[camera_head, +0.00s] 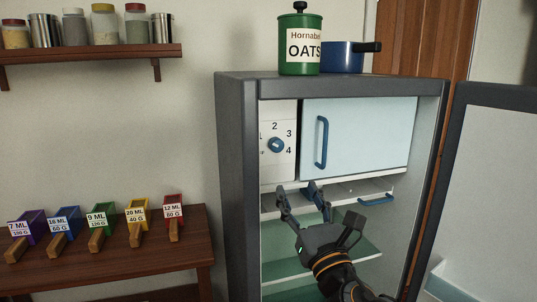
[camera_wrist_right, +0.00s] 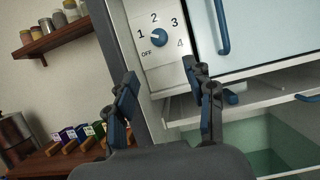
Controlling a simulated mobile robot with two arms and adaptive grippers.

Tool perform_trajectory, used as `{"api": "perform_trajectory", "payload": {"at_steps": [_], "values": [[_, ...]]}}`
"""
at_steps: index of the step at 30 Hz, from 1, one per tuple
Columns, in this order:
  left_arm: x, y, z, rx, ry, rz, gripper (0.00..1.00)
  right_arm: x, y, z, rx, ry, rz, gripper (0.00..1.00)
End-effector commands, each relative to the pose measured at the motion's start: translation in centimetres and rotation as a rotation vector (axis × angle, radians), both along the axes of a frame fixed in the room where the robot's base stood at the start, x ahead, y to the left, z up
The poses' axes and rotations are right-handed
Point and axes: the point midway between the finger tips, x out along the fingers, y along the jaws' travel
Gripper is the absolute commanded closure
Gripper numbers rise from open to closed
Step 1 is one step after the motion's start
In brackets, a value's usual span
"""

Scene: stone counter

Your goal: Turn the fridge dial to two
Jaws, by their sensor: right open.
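The fridge dial (camera_head: 276,145) is a round blue knob on a white panel inside the open grey fridge (camera_head: 236,180). The numbers 2, 3 and 4 show around it in the head view. In the right wrist view the dial (camera_wrist_right: 159,37) has OFF, 1, 2, 3 and 4 around it. A pale mark shows on the knob, but I cannot tell for sure which number it points at. My right gripper (camera_head: 297,190) is open and empty, below the dial and apart from it. In the wrist view its fingertips (camera_wrist_right: 160,72) lie either side below the dial. My left gripper is out of view.
A light-blue freezer door (camera_head: 360,135) with a blue handle is shut beside the dial panel. A shelf (camera_head: 325,197) lies below. The fridge door (camera_head: 495,190) stands open at right. A green oats tin (camera_head: 300,60) and blue pot (camera_head: 343,57) stand on top.

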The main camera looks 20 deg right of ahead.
Motion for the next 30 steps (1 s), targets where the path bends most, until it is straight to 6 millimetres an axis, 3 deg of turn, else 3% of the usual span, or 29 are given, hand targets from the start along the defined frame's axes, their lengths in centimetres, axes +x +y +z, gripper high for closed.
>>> {"api": "perform_trajectory", "payload": {"at_steps": [5, 21, 30], "values": [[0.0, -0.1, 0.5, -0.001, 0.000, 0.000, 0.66, 0.8, 0.1, 1.1, -0.015, -0.013, -0.004, 0.46], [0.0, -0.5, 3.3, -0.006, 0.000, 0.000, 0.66, 10.4, 0.5, 5.1, -0.012, -0.009, -0.003, 0.46], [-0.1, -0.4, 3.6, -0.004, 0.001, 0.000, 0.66, 12.4, 0.6, 5.6, -0.011, -0.008, 0.000, 0.46]]}}
